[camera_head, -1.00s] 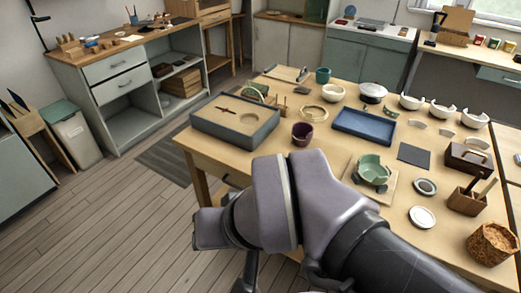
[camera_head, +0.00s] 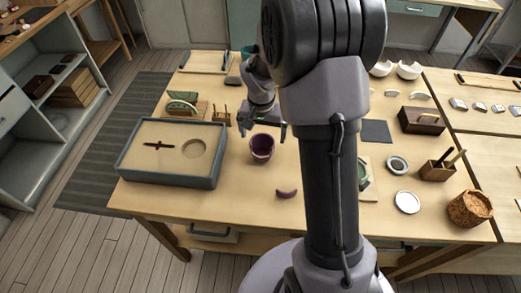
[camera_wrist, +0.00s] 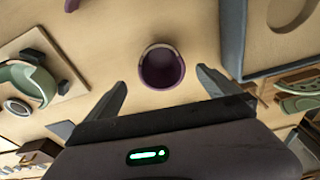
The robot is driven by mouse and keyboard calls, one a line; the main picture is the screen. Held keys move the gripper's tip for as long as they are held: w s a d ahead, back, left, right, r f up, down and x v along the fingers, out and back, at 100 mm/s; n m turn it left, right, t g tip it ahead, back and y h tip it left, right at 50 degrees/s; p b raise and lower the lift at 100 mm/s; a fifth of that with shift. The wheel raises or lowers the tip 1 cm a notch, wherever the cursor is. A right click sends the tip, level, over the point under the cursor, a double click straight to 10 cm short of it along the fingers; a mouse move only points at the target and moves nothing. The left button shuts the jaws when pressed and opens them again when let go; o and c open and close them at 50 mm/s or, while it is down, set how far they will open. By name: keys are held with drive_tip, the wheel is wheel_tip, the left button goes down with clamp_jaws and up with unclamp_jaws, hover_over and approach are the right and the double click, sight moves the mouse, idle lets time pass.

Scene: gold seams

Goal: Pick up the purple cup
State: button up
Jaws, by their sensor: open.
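The purple cup (camera_head: 262,147) stands upright on the wooden table, right of the grey sand tray. In the wrist view the cup (camera_wrist: 161,70) shows from above, with its dark opening facing the camera. My gripper (camera_head: 262,127) is open and empty just behind the cup in the head view. In the wrist view the fingers of my gripper (camera_wrist: 161,83) are spread to the left and right of the cup's near side, with gaps on both sides. No contact with the cup shows. A curved purple shard (camera_head: 287,194) lies apart on the table, nearer the front edge.
The sand tray (camera_head: 125,165) stands left of the cup, its wall close to the right finger in the wrist view. A small rack (camera_head: 220,116) is behind left. A green broken bowl (camera_wrist: 28,85) shows left in the wrist view. Bare table lies in front of the cup.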

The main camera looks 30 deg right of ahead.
drive_tip(key=shift+f, duration=0.8)
drive_tip(key=b, duration=0.3)
hover_over(263, 151)
drive_tip(key=f, duration=0.4)
drive_tip(key=shift+s+a+f, duration=0.25)
drive_tip(key=shift+s+a, duration=0.1)
drive_tip(key=shift+r, duration=0.1)
drive_tip(key=shift+c, duration=1.1)
drive_tip(key=c, duration=1.1)
